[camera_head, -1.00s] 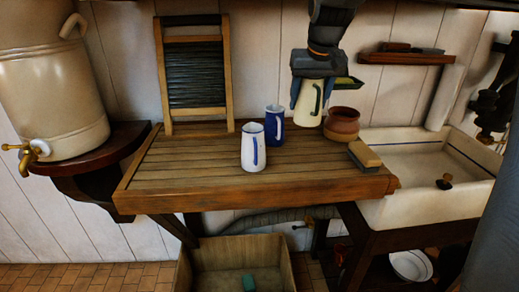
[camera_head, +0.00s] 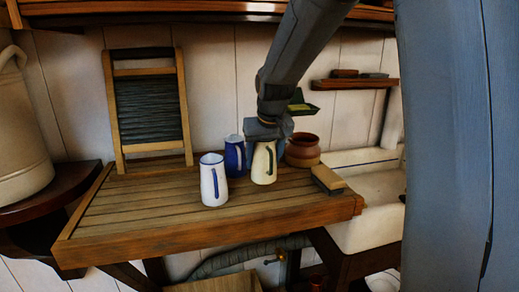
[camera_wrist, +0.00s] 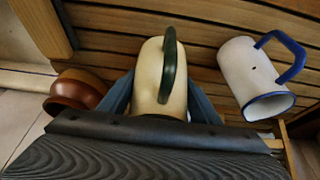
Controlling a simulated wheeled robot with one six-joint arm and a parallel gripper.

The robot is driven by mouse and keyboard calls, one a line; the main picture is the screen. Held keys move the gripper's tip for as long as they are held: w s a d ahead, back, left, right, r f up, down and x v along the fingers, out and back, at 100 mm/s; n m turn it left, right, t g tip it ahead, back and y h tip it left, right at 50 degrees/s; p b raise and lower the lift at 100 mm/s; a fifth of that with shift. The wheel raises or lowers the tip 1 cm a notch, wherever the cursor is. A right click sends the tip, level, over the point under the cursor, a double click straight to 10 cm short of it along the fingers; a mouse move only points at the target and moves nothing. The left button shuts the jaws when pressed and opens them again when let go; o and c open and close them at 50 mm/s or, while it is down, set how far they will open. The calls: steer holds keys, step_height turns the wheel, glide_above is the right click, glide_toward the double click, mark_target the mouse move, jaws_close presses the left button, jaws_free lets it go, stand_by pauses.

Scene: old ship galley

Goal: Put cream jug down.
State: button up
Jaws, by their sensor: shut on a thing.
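The cream jug (camera_head: 262,167), with a dark green handle, stands upright at the wooden draining board (camera_head: 130,213), between the blue jug and the brown pot. In the wrist view the cream jug (camera_wrist: 150,75) is between the blue-grey fingers. My gripper (camera_head: 264,150) is shut on the jug from above. I cannot tell for certain whether the jug's base touches the board. The upper part of the jug is partly hidden by my gripper.
A white jug with a blue handle (camera_head: 213,182) stands front left and a blue jug (camera_head: 234,156) behind it. A brown pot (camera_head: 302,150) and a brush (camera_head: 328,180) are to the right. A washboard (camera_head: 148,105) leans behind. The board's left part is clear.

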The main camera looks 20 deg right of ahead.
mark_target(264, 172)
steer(key=shift+f+p, duration=0.55)
steer(key=shift+f, duration=1.65)
steer(key=shift+f, duration=0.1)
steer(key=o, duration=1.7)
steer(key=shift+o, duration=0.2)
